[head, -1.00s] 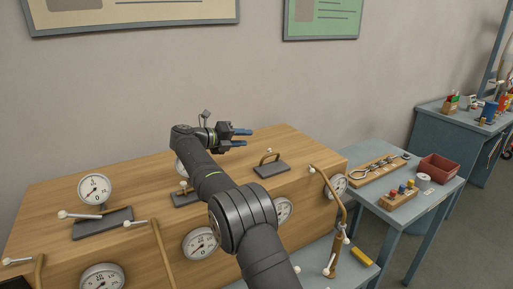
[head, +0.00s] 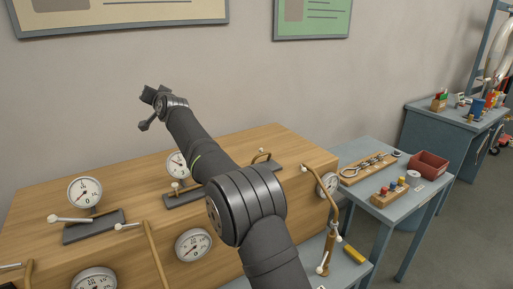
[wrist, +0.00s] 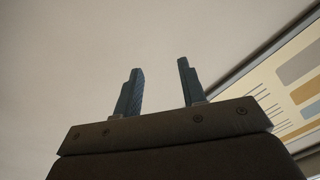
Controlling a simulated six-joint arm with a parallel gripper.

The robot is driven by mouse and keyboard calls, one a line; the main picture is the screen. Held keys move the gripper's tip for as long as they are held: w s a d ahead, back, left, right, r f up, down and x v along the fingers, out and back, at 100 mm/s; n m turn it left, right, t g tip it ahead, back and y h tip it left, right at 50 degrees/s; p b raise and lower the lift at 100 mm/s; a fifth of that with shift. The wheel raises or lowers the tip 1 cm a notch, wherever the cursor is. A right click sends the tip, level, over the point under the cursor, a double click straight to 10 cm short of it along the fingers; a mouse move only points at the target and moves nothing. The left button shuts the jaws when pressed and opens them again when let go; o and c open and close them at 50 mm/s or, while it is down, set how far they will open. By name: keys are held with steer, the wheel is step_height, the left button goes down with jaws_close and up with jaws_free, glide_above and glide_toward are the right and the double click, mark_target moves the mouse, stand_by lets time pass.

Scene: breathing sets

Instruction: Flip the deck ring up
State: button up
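A brass arched handle (head: 262,155), which looks like the deck ring, stands out from a dark plate (head: 272,168) on top of the wooden console. My arm hides part of that plate, and I cannot tell the ring's exact angle. My gripper (head: 153,93) is raised high to the left of the ring, well above the console and apart from it. In the wrist view my gripper (wrist: 160,67) has its two blue fingers spread, with only bare wall between them.
The wooden console (head: 135,180) carries gauges (head: 85,191), white-knobbed levers (head: 68,218) and a brass pipe (head: 326,190). A side table to the right holds a red bin (head: 429,166) and wooden racks (head: 388,195). Posters hang on the wall behind.

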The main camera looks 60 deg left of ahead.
steer(key=w+d+f+n+t+h, duration=0.1)
steer(key=w+d+f+n+h, duration=0.1)
steer(key=d+f+n+h, duration=0.3)
steer(key=w+d+f+m+t+h, duration=0.1)
steer(key=w+d+t+h, duration=0.9)
steer(key=w+d, duration=0.55)
steer(key=shift+g+h, duration=0.4)
steer(key=shift+g, duration=0.2)
steer(key=x, duration=1)
steer(key=d+f+x, duration=0.1)
steer(key=x, duration=0.4)
steer(key=shift+f, duration=0.2)
steer(key=shift+c, duration=0.2)
steer(key=shift+s, duration=0.1)
jaws_close()
